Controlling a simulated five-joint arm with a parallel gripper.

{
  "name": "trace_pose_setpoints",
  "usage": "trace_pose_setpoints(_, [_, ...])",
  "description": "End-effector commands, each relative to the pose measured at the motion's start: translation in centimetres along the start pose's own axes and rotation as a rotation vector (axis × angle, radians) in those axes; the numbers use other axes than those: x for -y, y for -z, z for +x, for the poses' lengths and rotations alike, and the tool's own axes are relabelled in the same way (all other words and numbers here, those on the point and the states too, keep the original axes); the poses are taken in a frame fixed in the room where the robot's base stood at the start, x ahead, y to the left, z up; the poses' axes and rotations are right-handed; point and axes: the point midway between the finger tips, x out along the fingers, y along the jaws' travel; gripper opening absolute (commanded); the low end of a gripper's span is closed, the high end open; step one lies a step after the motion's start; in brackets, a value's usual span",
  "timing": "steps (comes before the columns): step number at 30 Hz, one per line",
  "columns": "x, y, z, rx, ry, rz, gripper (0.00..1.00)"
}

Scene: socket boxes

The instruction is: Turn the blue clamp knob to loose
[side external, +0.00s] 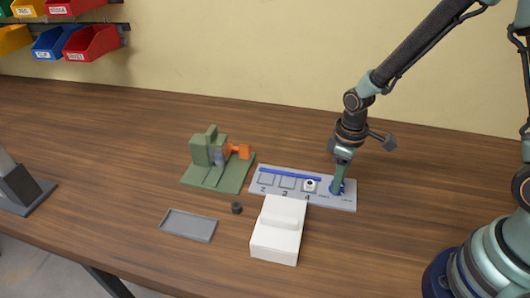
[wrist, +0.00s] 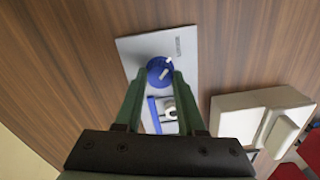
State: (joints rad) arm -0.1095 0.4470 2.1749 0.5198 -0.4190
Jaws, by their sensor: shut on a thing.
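The blue clamp knob (wrist: 158,70) is round with a white pointer mark and sits near the end of a light grey plate. In the side view only a bit of the knob (side external: 348,187) shows beside my fingers. My gripper (side external: 338,190) points down over the right end of the grey plate (side external: 262,172). In the wrist view my gripper (wrist: 159,76) has its two green fingers on either side of the knob, shut on it. The plate carries a blue bar (side external: 290,174), numbered square sockets and a white piece with a dark centre (side external: 310,185).
A white box (side external: 277,240) stands in front of the plate. A green fixture with an orange part (side external: 218,160) stands behind left. A grey tray (side external: 188,225) and a small dark cylinder (side external: 237,208) lie at front left. Coloured bins hang on the back wall. The table's right rear is clear.

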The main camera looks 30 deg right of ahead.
Motion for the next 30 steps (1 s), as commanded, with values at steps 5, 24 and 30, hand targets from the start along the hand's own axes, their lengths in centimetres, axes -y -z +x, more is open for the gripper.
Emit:
trace_pose_setpoints(5, [0.0, 0.0, -0.1, 0.0, 0.0, -0.013, 0.0])
trace_pose_setpoints(24, [0.0, 0.0, 0.0, 0.0, 0.0, -0.011, 0.69])
trace_pose_setpoints(30, [0.0, 0.1, -1.0, -0.003, -0.001, -0.011, 0.69])
